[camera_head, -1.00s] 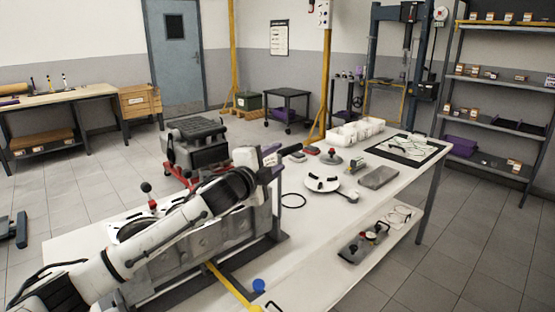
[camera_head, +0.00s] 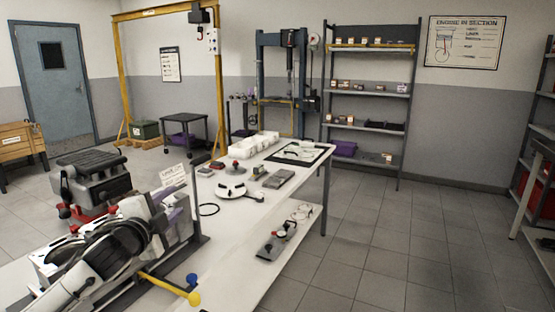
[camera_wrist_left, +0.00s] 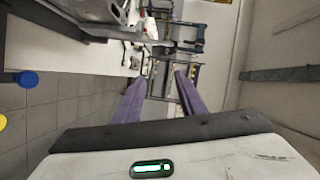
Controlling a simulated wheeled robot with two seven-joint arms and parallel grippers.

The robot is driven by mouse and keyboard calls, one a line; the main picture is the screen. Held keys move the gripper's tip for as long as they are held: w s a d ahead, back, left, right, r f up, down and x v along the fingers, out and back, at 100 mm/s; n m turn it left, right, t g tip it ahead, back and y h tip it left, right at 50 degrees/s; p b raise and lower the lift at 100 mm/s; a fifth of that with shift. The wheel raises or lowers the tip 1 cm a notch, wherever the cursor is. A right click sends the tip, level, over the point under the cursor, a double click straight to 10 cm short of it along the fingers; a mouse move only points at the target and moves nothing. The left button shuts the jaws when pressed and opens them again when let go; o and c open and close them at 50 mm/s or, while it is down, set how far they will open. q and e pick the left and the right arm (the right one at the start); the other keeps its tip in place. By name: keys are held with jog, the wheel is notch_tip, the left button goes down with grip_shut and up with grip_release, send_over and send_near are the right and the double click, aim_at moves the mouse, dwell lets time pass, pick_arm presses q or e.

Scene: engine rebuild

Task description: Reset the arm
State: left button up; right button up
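My right arm and gripper are not in view.
On the bench are a white round plate (camera_head: 235,189), a grey block (camera_head: 279,178), white bins (camera_head: 255,145) and a black mat (camera_head: 323,149). A dark engine (camera_head: 92,178) stands behind. Floor at right (camera_head: 400,240) is clear.

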pick_arm(q)
jog(key=s+d+f+n+g, duration=0.3)
jog(key=s+d+f, duration=0.1)
jog(key=s+f, duration=0.5)
jog(key=s+d+f+n+g, duration=0.2)
jog(key=s+d+f+n, duration=0.15)
jog(key=s+f, duration=0.55)
jog(key=s+a+f+n+g+y, duration=0.15)
jog(key=s+f+n+g, duration=0.3)
jog(key=s, duration=0.95)
jog(key=s+a+f+n+g, duration=0.2)
jog(key=s+f+n+g, duration=0.3)
jog(key=s, duration=0.9)
jog(key=w+d+f+m+t+h, duration=0.1)
jog(key=d+f+t, duration=0.1)
jog(key=f, duration=0.4)
jog(key=w+d+f+m+t+h, duration=0.1)
jog(key=w+d+f+t, duration=0.1)
jog(key=f, duration=0.5)
jog(key=shift+w+d+f+t, duration=0.2)
jog(key=shift+d+t, duration=0.45)
jog(key=shift+t, duration=0.6)
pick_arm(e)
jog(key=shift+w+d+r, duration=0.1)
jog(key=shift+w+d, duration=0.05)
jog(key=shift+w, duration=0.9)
pick_arm(q)
jog(key=shift+h, duration=0.25)
